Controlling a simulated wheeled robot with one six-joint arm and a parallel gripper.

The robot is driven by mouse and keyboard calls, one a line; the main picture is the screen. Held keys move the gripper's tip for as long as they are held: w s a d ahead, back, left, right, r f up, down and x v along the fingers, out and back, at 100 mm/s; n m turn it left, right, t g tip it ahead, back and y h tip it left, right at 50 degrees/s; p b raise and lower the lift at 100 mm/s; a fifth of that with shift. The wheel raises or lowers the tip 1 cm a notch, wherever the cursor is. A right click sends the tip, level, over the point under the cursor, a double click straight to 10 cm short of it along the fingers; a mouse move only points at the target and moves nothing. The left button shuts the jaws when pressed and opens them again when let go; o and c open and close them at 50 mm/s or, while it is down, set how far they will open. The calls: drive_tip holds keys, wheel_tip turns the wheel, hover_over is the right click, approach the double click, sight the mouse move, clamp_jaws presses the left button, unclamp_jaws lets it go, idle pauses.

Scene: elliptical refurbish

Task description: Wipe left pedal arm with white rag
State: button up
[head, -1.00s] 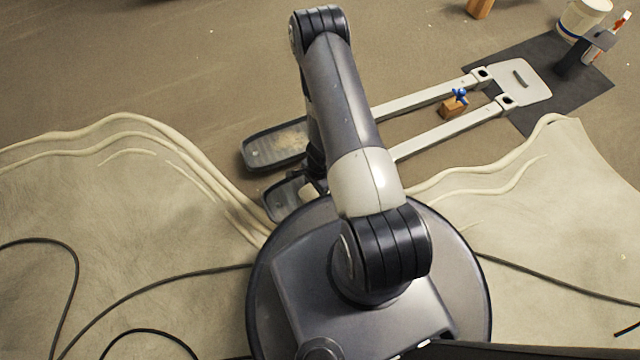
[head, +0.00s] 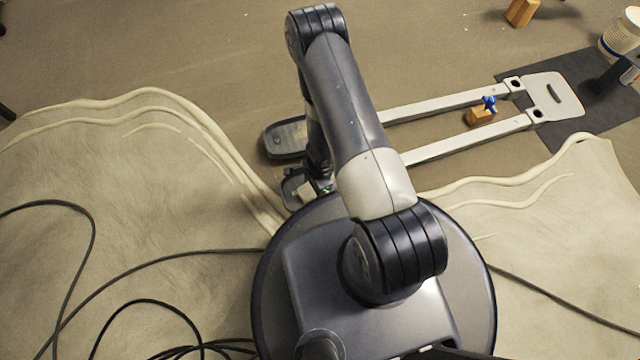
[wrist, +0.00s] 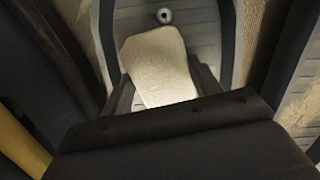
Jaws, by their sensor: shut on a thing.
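Two pale pedal arms, the upper one (head: 440,105) and the lower one (head: 470,142), lie side by side on the floor, joined to a light end plate (head: 556,98) at the right. I cannot tell which is the left one. A dark pedal (head: 286,138) sits at the far end of the upper arm. In the wrist view, my gripper (wrist: 160,85) is shut on the white rag (wrist: 158,65), which hangs over a grey ribbed pedal (wrist: 198,35) with a dark rim. Whether the rag touches it is unclear. My arm hides much of the gripper in the head view.
A wooden block (head: 480,116) with a blue knob (head: 489,103) stands between the arms. A dark mat (head: 570,140), a white tub (head: 620,38) and another wooden block (head: 522,12) are at upper right. Black cables (head: 150,278) cross the pale floor cover (head: 120,200) at left.

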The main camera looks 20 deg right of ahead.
drive_tip(key=shift+a, duration=0.45)
drive_tip(key=shift+c, duration=0.8)
drive_tip(key=shift+d+f, duration=0.15)
drive_tip(key=shift+d, duration=1.55)
drive_tip(key=shift+w+d+p, duration=0.15)
drive_tip(key=shift+d+p, duration=0.75)
drive_tip(key=shift+d, duration=1)
drive_tip(key=shift+w+d+r+p, duration=0.1)
drive_tip(key=shift+d+r+p, duration=0.05)
drive_tip(key=shift+d+p, duration=0.4)
drive_tip(key=shift+d+r+p, duration=0.15)
drive_tip(key=shift+d+p, duration=0.25)
drive_tip(key=shift+d, duration=0.2)
drive_tip(key=shift+w+d+p, duration=0.1)
drive_tip(key=shift+d+p, duration=0.6)
drive_tip(key=shift+d, duration=0.7)
drive_tip(key=shift+d+f, duration=0.25)
drive_tip(key=shift+d, duration=0.7)
drive_tip(key=shift+w+d+r, duration=0.1)
drive_tip(key=shift+w+d, duration=0.05)
drive_tip(key=shift+d, duration=0.75)
drive_tip(key=shift+w+d, duration=0.1)
drive_tip(key=shift+d, duration=0.75)
